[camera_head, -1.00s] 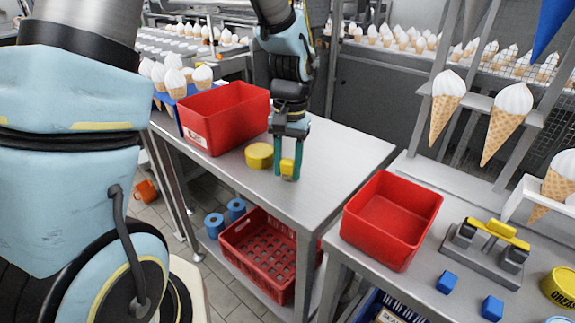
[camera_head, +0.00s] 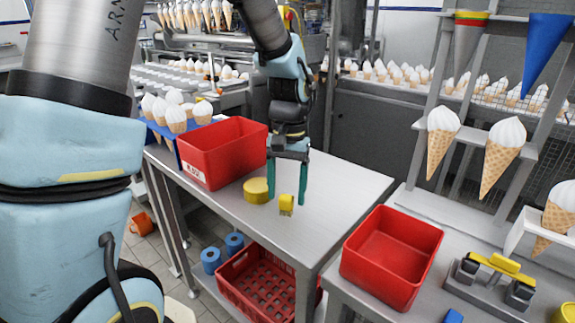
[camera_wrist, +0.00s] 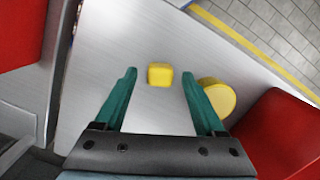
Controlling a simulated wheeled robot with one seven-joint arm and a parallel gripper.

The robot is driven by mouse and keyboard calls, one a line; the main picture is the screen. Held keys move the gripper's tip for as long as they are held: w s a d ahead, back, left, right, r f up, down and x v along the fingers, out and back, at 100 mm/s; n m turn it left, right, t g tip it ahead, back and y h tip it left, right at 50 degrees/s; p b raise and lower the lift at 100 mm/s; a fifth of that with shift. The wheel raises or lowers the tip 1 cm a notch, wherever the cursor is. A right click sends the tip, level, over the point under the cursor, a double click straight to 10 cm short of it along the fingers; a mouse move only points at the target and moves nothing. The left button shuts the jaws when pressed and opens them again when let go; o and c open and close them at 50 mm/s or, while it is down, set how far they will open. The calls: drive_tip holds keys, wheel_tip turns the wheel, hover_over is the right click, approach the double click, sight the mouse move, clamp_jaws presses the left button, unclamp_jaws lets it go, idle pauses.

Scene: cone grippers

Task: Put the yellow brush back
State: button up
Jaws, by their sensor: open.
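A small yellow block-like thing (camera_head: 286,204) rests on the steel table; I cannot tell whether it is the brush. It also shows in the wrist view (camera_wrist: 160,74), ahead of the fingertips and roughly centred between them. My gripper (camera_head: 287,201) is open, its two green fingers pointing down above the table with nothing held. It also shows in the wrist view (camera_wrist: 160,85). Another yellow piece (camera_head: 498,264) lies across a grey stand (camera_head: 478,286) on the right-hand counter; its kind is unclear too.
A round yellow thing (camera_head: 256,190) and a red bin (camera_head: 225,152) are beside the block, to its left. Another red bin (camera_head: 392,258) is on the right counter. Ice-cream cones (camera_head: 500,155) hang behind. The right side of the steel table (camera_head: 345,185) is clear.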

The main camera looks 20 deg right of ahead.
wheel_tip(320, 180, up, 9)
drive_tip(key=a+f+n+t, duration=0.1)
drive_tip(key=a+f+n, duration=0.2)
drive_tip(key=a, duration=0.9)
drive_tip(key=w+a+f+n+t+h, duration=0.1)
drive_tip(key=a+f+n, duration=0.2)
drive_tip(key=a, duration=1)
drive_tip(key=shift+a+f+t+b, duration=0.3)
drive_tip(key=shift+f+b, duration=0.1)
drive_tip(key=shift+f, duration=0.3)
drive_tip(key=shift+c, duration=0.3)
